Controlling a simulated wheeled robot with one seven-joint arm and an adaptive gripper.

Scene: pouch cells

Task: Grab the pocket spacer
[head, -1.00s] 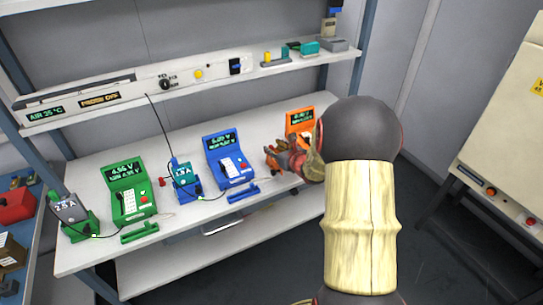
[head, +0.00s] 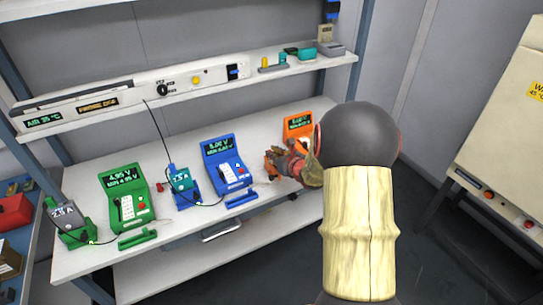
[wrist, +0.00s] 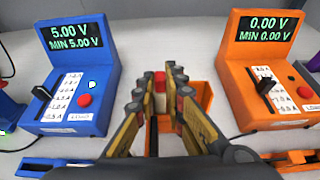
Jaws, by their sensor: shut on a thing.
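My gripper (wrist: 163,78) is shut on a small block with a red top and a pale front, which looks like the pocket spacer (wrist: 160,84). The block sits between the fingertips, and the fingers hide its sides. Orange walls of a small open holder (wrist: 205,97) show beside and behind the fingers. I cannot tell whether the block is inside this holder or above it. In the head view my gripper (head: 275,163) is over the bench in front of the orange meter (head: 299,126), and the block cannot be made out there.
The blue meter (wrist: 72,75) reads 5.00 V, left of my gripper; the orange one (wrist: 266,72) reads 0.00 V, right of it. A green meter (head: 128,195) and a blue cell holder (head: 182,187) with cables stand farther left. A shelf (head: 180,92) runs above the bench.

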